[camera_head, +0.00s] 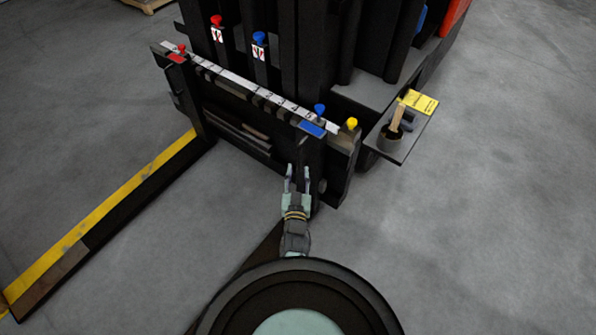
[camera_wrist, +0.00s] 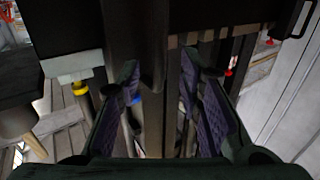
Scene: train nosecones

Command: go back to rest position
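My gripper (camera_head: 296,180) is in the lower middle of the head view, just in front of the forklift's carriage (camera_head: 240,120) near its right end. Its two fingers are apart with nothing between them. In the wrist view my gripper (camera_wrist: 160,90) shows both fingers spread, with dark forklift parts beyond. I cannot tell from the frames whether the fingers touch the forklift.
A blue knob (camera_head: 319,110) and a yellow knob (camera_head: 351,124) stand at the carriage's right end, a red knob (camera_head: 182,49) at its left. A shelf (camera_head: 400,148) holds a cup (camera_head: 391,138). A fork (camera_head: 100,220) extends left. Floor (camera_head: 480,220) at right is clear.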

